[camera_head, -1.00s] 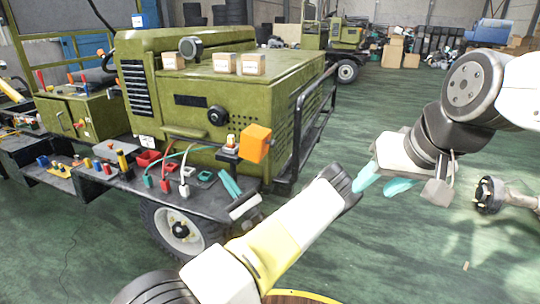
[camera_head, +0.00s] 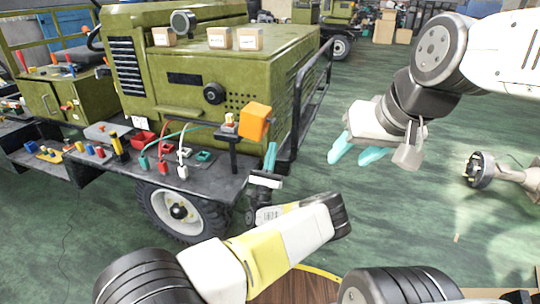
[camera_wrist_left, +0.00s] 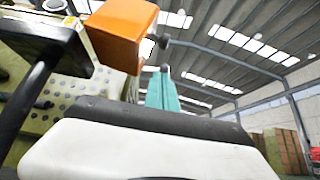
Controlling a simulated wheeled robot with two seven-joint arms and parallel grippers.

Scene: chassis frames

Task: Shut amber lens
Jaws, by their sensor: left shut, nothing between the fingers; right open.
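The amber lens (camera_head: 255,122) is an orange box-shaped cover at the right front corner of the green vehicle. It stands swung out to the right of a small lamp base (camera_head: 230,121) on a black post (camera_head: 235,155). My left gripper (camera_head: 270,157) has teal fingers, shut and empty, pointing up just below and right of the lens. In the left wrist view, the lens (camera_wrist_left: 122,34) is at the top and the left fingers (camera_wrist_left: 162,90) are to its right; contact cannot be told. My right gripper (camera_head: 355,150) is open and empty, farther right over the floor.
A dark shelf (camera_head: 190,180) on the vehicle carries red and green blocks, cables and a yellow-black post. A black tubular rail (camera_head: 298,105) rises right behind the lens.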

